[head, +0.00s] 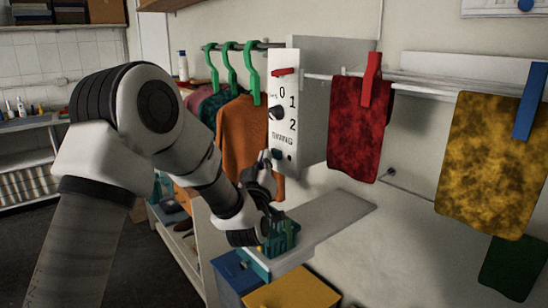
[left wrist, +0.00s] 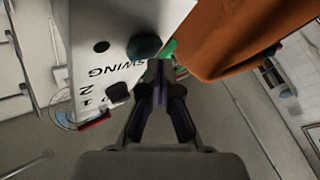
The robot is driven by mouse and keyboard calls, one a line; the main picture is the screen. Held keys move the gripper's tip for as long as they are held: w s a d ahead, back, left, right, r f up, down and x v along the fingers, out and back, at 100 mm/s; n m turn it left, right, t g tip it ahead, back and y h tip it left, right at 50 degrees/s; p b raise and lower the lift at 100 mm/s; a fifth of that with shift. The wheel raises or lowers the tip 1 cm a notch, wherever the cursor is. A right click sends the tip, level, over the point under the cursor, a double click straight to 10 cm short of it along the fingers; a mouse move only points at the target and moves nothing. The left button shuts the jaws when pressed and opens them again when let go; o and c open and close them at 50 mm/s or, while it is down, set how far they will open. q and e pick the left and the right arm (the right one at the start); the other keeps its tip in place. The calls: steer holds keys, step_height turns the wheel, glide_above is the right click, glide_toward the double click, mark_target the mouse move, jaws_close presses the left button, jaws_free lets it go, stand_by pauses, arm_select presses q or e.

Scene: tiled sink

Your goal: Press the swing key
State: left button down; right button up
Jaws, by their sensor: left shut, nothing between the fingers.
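The white control panel (head: 291,100) carries a red bar at the top, the digits 0, 1 and 2, a black knob (head: 276,112) and a printed word that reads SWING in the left wrist view. Just below that word is a teal key (head: 277,154); it also shows in the left wrist view (left wrist: 145,47), where the panel appears upside down. My left gripper (head: 265,158) is shut and empty, its tips close to the teal key. In the left wrist view the fingertips (left wrist: 160,68) overlap the key's edge; I cannot tell whether they touch it. My right gripper is not in view.
An orange garment (head: 240,135) hangs on a green hanger left of the panel. A red cloth (head: 357,130) and a yellow cloth (head: 488,165) hang to the right. A grey shelf (head: 335,215), a teal basket (head: 290,232) and a yellow box (head: 292,290) are below.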

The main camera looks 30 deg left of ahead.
arm_select(q)
steer(key=shift+w+d, duration=0.15)
steer(key=shift+w, duration=0.35)
stand_by(0.7)
steer(key=shift+s+a+b, duration=0.2)
steer(key=shift+s+b, duration=0.05)
steer(key=shift+s, duration=0.25)
steer(key=shift+s+a+b, duration=0.15)
steer(key=shift+s+b, duration=0.05)
steer(key=shift+s, duration=0.25)
steer(key=s+a+b, duration=0.1)
steer(key=s+a, duration=0.1)
steer(key=s, duration=0.3)
steer(key=shift+s+a+b, duration=0.2)
steer(key=shift+s+b, duration=0.05)
steer(key=shift+b, duration=0.05)
